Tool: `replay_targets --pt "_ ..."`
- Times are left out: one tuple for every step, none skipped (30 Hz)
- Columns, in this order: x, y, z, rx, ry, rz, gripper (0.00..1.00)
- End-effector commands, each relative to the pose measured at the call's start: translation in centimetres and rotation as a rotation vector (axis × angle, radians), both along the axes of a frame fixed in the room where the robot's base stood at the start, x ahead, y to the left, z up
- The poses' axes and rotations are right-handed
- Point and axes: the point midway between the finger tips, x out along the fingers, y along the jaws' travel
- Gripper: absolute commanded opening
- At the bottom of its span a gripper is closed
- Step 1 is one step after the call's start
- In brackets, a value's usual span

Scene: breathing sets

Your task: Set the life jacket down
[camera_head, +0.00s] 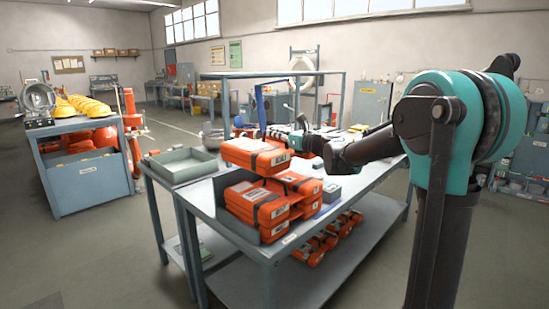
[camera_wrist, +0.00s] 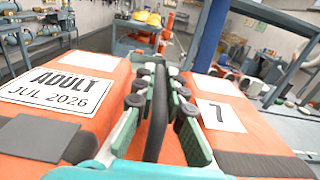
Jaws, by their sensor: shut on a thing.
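The life jacket is an orange pack (camera_head: 257,155) with a dark strap and a white label, over the stack at the near left end of the grey table (camera_head: 340,205). In the wrist view its orange body (camera_wrist: 40,130) fills both sides, with an "ADULT JUL 2026" label at left and a "7" label at right. My gripper (camera_wrist: 158,95) is shut on the black strap along its middle. In the head view my gripper is small, just behind the pack. A gap seems to show under the pack's left side; I cannot tell whether it touches the stack.
Several orange packs (camera_head: 258,204) are stacked below in a grey holder (camera_head: 238,226). More lie on the lower shelf (camera_head: 320,243). A shallow grey tray (camera_head: 180,164) stands left of the stack. A bench with yellow helmets (camera_head: 85,108) is at the far left.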

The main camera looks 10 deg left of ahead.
Motion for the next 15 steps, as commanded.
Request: replay_targets --pt "0.1 0.0 -1.1 0.001 0.000 0.000 0.00" --pt "0.1 0.0 -1.7 0.001 0.000 0.000 0.00" --pt "0.0 0.0 -2.4 0.001 0.000 0.000 0.00" --pt "0.0 0.0 -2.9 0.001 0.000 0.000 0.00" --pt "0.0 0.0 -3.3 0.001 0.000 0.000 0.00" --pt "0.1 0.0 -3.8 0.001 0.000 0.000 0.00" --pt "0.0 0.0 -4.1 0.001 0.000 0.000 0.00" --pt "0.0 0.0 -4.3 0.001 0.000 0.000 0.00" --pt "0.0 0.0 -4.5 0.001 0.000 0.000 0.00" --pt "0.0 0.0 -4.6 0.001 0.000 0.000 0.00" --pt "0.1 0.0 -4.8 0.001 0.000 0.000 0.00" --pt "0.1 0.0 -5.1 0.001 0.000 0.000 0.00" --pt "0.1 0.0 -5.5 0.001 0.001 0.000 0.00" --pt "0.0 0.0 -5.8 0.001 0.001 0.000 0.00" --pt "0.1 0.0 -6.4 0.001 0.001 0.000 0.00"
